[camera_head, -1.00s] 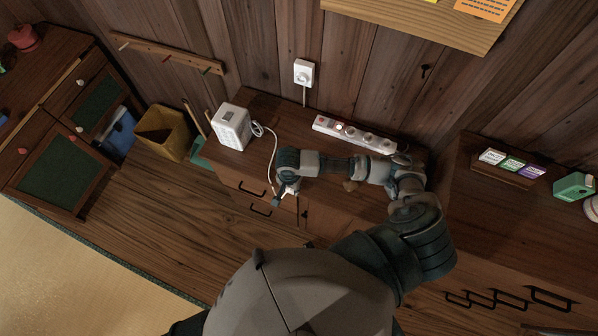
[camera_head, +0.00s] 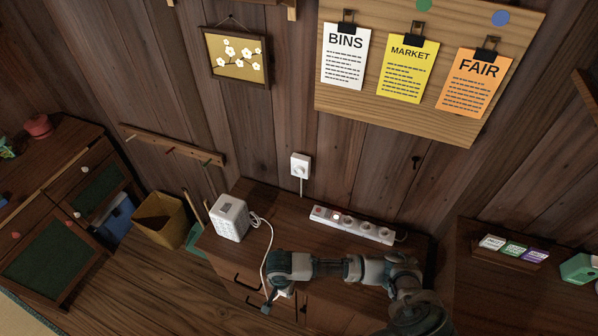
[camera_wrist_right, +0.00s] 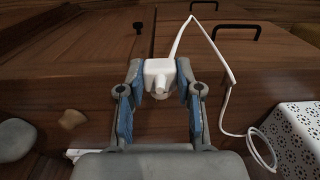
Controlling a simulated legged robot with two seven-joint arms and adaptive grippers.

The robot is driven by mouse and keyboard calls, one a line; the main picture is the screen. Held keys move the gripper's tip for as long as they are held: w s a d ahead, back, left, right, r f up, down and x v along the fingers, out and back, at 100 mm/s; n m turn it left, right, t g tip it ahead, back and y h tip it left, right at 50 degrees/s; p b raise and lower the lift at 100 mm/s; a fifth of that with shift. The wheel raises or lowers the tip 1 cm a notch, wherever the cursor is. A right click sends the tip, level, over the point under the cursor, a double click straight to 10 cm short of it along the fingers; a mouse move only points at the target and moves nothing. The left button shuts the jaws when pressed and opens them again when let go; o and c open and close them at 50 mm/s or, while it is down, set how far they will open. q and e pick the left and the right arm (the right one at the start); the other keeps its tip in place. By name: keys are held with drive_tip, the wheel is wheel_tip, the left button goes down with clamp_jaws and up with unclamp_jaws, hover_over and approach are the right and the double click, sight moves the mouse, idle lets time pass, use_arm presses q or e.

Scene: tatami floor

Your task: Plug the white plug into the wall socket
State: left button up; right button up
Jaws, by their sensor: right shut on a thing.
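The white plug (camera_wrist_right: 158,74) is between the fingertips of my right gripper (camera_wrist_right: 160,80) in the right wrist view. The gripper is shut on its sides, and a white cord rises from it. In the head view my right gripper (camera_head: 274,298) is low, by the front of the wooden cabinet, and mostly hides the plug. The white wall socket (camera_head: 300,166) is on the plank wall above the cabinet, well apart from the plug. A white cord hangs below the socket; I cannot tell whether something is plugged in. My left gripper is not in view.
A white perforated box (camera_head: 230,217) stands at the left of the cabinet top (camera_head: 290,215), with the cord beside it. A white power strip (camera_head: 352,225) lies at the back. A yellow bin (camera_head: 160,220) stands at left. A notice board (camera_head: 400,105) hangs above.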

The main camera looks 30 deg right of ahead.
drive_tip(key=shift+w, duration=0.1)
drive_tip(key=w+d+r+n, duration=0.3)
drive_tip(key=w+r+n, duration=0.2)
drive_tip(key=r, duration=0.4)
drive_tip(key=w+d+r+n, duration=0.4)
drive_tip(key=w+r, duration=0.3)
drive_tip(key=r, duration=0.3)
drive_tip(key=shift+w+r+n, duration=0.15)
drive_tip(key=shift+w+n, duration=0.2)
drive_tip(key=shift+n, duration=0.05)
drive_tip(key=shift+a, duration=0.1)
